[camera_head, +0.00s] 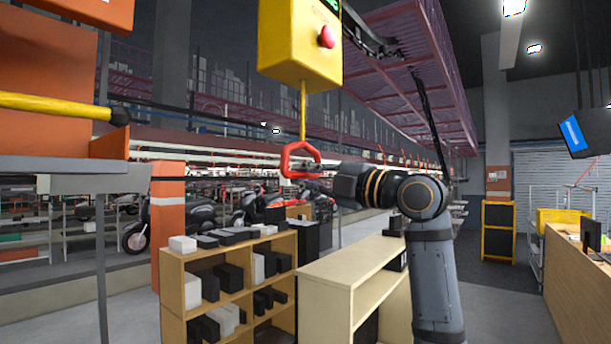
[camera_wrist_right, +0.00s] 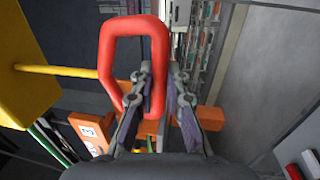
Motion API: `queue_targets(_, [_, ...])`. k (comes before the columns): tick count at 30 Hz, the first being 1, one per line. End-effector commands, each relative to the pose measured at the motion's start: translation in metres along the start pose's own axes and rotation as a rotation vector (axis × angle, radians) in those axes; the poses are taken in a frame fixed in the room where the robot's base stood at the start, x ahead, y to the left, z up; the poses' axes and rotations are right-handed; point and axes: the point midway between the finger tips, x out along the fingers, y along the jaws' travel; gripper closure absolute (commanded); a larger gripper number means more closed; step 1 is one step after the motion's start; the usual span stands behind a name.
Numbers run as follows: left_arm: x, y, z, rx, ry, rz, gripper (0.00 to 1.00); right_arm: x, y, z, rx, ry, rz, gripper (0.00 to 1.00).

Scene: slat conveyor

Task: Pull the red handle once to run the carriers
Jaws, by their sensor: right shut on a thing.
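The red handle (camera_head: 298,161) is a rounded loop hanging on a yellow rod (camera_head: 303,110) below a yellow control box (camera_head: 295,45). The box has a red button (camera_head: 327,37) on its front. My right gripper (camera_head: 313,174) reaches in from the right at the height of the loop. In the right wrist view, the fingers (camera_wrist_right: 161,85) are shut on one side bar of the red handle (camera_wrist_right: 108,50), one finger inside the loop and one outside. My left gripper is out of view.
A wooden shelf (camera_head: 235,255) with black and white boxes and a pale counter (camera_head: 345,270) stand below the handle. A yellow bar (camera_head: 55,105) and an orange structure are at the left. Motorcycles (camera_head: 185,218) stand behind. Open air surrounds the handle.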

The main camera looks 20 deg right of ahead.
Motion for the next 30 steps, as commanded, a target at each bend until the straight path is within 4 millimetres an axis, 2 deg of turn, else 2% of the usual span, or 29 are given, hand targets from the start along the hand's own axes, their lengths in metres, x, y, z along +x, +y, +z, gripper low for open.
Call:
queue_targets(5, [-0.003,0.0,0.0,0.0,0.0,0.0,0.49,0.001,0.002,0.0,0.001,0.001,-0.004,1.0])
queue_targets(21, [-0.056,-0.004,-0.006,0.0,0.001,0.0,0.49,0.01,0.06,0.0,0.001,0.001,-0.003,1.0])
queue_targets(28, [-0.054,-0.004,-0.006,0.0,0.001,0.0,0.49,0.009,0.059,0.0,0.001,0.001,-0.001,1.0])
queue_targets(29, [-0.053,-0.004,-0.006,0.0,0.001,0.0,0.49,0.009,0.059,0.0,0.001,0.001,-0.001,0.84])
queue_targets(30, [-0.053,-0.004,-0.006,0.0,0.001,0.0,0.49,0.009,0.059,0.0,0.001,0.001,-0.001,0.78])
